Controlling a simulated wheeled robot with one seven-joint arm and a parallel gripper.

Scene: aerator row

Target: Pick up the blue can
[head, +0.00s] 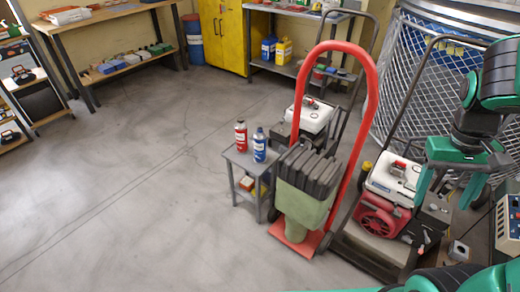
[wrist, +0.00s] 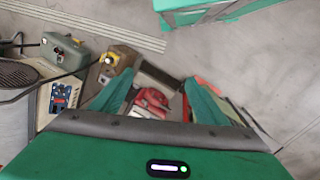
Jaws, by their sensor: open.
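The blue can (head: 260,148) stands upright on the top of a small grey side table (head: 237,158) near the middle of the head view. A red can (head: 240,136) stands upright just to its left, with a narrow gap at most. My gripper (head: 449,196) is at the right of the head view, well to the right of the blue can, and points down over the machines there. Its green fingers are spread in the wrist view (wrist: 158,88) with nothing held between them. The blue can does not show in the wrist view.
A red hand truck (head: 372,95) with a green-grey load (head: 303,195) stands between the side table and my gripper. A red and white engine machine (head: 385,195) with a tall handle is below the gripper. Open floor (head: 130,190) lies left of the table.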

